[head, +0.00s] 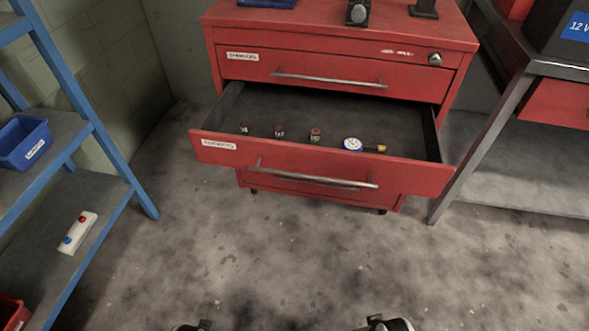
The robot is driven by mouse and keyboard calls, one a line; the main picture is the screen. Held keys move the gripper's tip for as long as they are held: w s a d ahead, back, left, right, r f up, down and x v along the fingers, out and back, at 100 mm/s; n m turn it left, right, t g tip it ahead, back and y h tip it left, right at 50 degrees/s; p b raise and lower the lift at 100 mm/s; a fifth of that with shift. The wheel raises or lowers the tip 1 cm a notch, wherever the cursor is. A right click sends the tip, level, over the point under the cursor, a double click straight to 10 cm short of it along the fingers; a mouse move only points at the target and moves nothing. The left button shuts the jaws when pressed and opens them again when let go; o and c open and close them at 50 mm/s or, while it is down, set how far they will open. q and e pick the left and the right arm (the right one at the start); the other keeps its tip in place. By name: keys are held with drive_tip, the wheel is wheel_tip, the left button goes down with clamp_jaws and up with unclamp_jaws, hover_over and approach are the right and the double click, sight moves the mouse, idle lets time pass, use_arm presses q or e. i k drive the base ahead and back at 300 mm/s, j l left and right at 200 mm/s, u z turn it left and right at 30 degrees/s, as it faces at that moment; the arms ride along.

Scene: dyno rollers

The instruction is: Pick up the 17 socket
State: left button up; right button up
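A red tool cabinet (300,67) stands ahead with one drawer (300,168) pulled open. Three small sockets stand in a row inside it: a left one (244,128), a middle one (279,131) and a right one (315,135). They have reddish markings too small to read, so I cannot tell which is the 17. Only the tops of dark parts of my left arm (193,326) and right arm (387,324) show at the bottom edge, far from the drawer. Their fingers cannot be made out.
A round white-faced gauge with a brass fitting (353,144) lies right of the sockets. A blue shelf rack (100,130) stands at left with a blue bin (22,142). A metal bench (480,130) stands at right. The concrete floor before the cabinet is clear.

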sight(279, 131)
drive_tip(key=j, duration=0.25)
drive_tip(key=j+z, duration=0.2)
drive_tip(key=j, duration=0.45)
drive_tip(key=j+z, duration=0.25)
drive_tip(key=j, duration=0.45)
drive_tip(key=l+u, duration=0.2)
drive_tip(key=u, duration=0.15)
drive_tip(key=l+u, duration=0.2)
drive_tip(key=u, duration=0.15)
drive_tip(key=l+u, duration=0.2)
drive_tip(key=u, duration=0.15)
